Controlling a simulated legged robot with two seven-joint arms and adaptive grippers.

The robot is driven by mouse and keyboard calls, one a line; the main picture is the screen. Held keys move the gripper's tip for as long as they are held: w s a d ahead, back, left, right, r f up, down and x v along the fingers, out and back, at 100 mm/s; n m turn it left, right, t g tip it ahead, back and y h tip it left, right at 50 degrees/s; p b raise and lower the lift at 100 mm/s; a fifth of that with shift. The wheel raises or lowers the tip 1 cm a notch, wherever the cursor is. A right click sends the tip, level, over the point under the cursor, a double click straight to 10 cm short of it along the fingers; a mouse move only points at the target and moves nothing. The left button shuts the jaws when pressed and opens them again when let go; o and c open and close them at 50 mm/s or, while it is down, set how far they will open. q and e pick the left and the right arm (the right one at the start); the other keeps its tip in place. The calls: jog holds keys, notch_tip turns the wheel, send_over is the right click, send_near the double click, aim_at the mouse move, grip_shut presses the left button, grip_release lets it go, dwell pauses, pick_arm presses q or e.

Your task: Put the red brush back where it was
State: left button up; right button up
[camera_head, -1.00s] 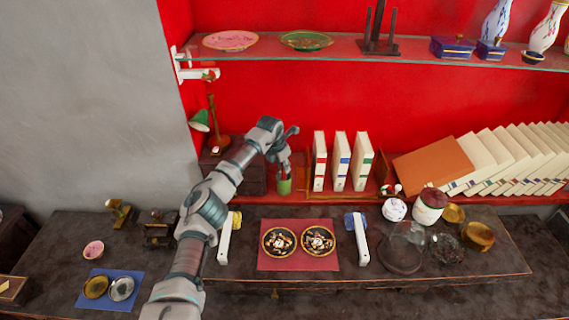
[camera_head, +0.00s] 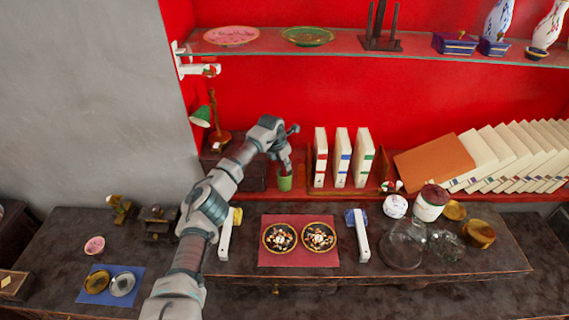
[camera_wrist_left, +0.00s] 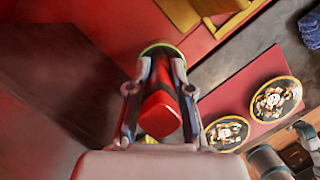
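My left gripper (camera_head: 285,167) reaches down from above over a small green cup (camera_head: 285,184) on the red shelf. In the left wrist view the two fingers (camera_wrist_left: 161,72) are on either side of the red brush (camera_wrist_left: 160,112) and close in on it near their tips. The brush's red end points toward the wrist camera; its far end runs down toward the cup, whose green rim (camera_wrist_left: 160,46) shows beyond the fingertips. How deep the brush sits in the cup is hidden.
Three upright books (camera_head: 341,158) stand right of the cup. A dark wooden box (camera_head: 252,177) and a green lamp (camera_head: 201,116) are on its left. A red mat (camera_head: 298,260) with two patterned plates lies in front. A glass shelf (camera_head: 370,48) hangs above.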

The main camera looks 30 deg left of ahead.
pick_arm(q)
jog(key=o, duration=0.5)
jog(key=shift+c, duration=0.2)
jog(key=shift+r, duration=0.1)
jog(key=v, duration=1.1)
jog(key=shift+r, duration=0.35)
